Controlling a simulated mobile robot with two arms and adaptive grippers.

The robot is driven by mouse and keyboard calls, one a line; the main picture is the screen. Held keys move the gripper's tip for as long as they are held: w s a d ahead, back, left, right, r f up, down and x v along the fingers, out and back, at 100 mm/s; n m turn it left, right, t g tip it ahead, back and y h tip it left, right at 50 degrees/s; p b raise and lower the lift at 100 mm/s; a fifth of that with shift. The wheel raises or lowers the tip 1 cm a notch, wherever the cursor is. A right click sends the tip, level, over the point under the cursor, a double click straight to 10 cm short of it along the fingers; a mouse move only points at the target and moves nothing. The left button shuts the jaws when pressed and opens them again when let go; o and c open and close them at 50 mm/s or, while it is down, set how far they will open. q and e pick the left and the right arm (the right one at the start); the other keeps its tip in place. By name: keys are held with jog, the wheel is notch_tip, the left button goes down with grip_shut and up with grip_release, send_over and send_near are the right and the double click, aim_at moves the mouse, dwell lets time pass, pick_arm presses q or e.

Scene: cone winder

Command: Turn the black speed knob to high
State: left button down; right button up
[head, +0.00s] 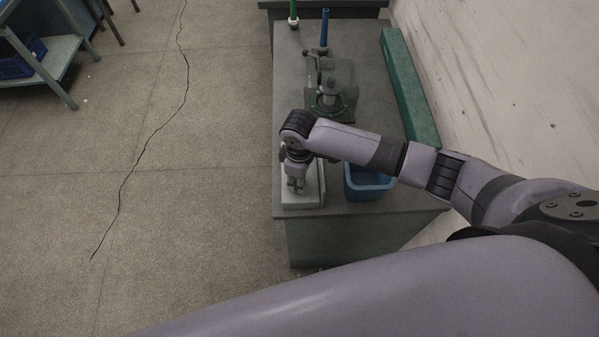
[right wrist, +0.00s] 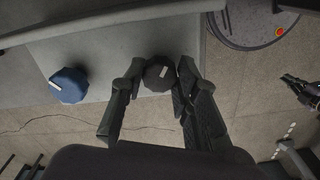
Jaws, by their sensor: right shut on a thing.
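The black speed knob (right wrist: 158,75) shows in the right wrist view, a dark round knob with a short white mark. It sits on a grey control box, whose pale top also shows in the head view (head: 311,192) at the bench's near edge. My right gripper (right wrist: 160,80) is shut on the black knob, one finger on each side. In the head view my right gripper (head: 295,185) points down at the box and hides the knob.
A blue knob (right wrist: 68,86) with a white mark sits beside the black one. A blue bin (head: 368,187) stands right of the box. The winder (head: 331,100) is behind it, and a long green box (head: 409,90) lies along the wall.

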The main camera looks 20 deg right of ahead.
jog(key=shift+m+p, duration=0.3)
jog(key=shift+m, duration=0.1)
jog(key=o, duration=1.2)
jog(key=shift+c, duration=0.2)
jog(key=shift+r, duration=0.25)
notch_tip(320, 180, up, 12)
jog(key=shift+f, duration=0.25)
